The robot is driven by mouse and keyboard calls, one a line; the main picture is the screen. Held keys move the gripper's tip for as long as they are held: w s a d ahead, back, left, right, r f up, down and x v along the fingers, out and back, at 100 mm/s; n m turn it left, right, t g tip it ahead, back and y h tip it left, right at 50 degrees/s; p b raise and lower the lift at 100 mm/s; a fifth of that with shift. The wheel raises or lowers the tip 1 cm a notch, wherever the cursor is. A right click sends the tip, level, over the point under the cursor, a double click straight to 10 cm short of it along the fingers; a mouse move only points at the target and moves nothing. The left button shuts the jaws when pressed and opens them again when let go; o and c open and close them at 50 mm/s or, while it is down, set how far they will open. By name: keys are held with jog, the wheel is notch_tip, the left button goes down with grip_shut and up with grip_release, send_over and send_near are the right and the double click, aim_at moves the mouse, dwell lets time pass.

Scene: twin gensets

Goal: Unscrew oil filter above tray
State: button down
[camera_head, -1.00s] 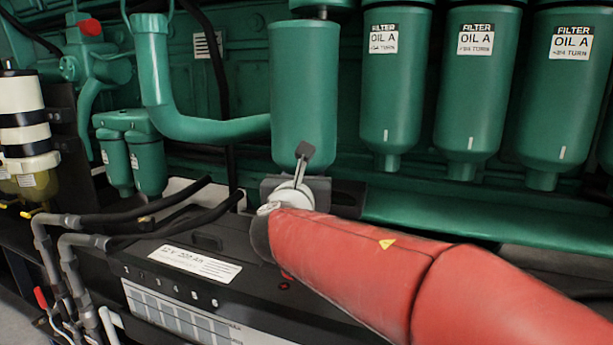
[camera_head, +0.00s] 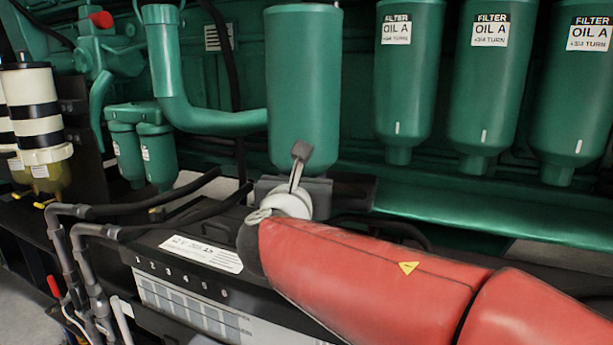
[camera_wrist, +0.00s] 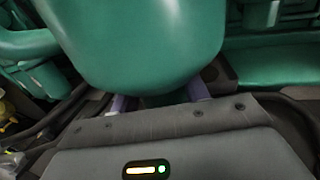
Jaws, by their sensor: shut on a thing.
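A plain green oil filter canister (camera_head: 303,95) stands upright in the head view, and its bottom is lower than the labelled filters beside it. Its top rim is near the upper picture edge, with a dark gap above it. My gripper (camera_head: 293,180) is under the canister, mostly hidden by my grey wrist and the filter's lower end. In the wrist view the filter (camera_wrist: 140,45) fills the upper middle, and the gripper's fingers (camera_wrist: 160,99) show on both sides below it. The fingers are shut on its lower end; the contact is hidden. I cannot make out a tray.
Several green filters labelled OIL A (camera_head: 408,70) hang to the right. A curved green pipe (camera_head: 200,115) is at the left. A black battery (camera_head: 190,275) with cables lies below the gripper. A green ledge (camera_head: 470,225) runs along the right.

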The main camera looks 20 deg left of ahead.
jog(key=s, duration=0.7)
jog(key=shift+a+r, duration=0.2)
jog(key=shift+a, duration=0.05)
dwell(0.6)
jog(key=shift+s, duration=0.15)
dwell(0.5)
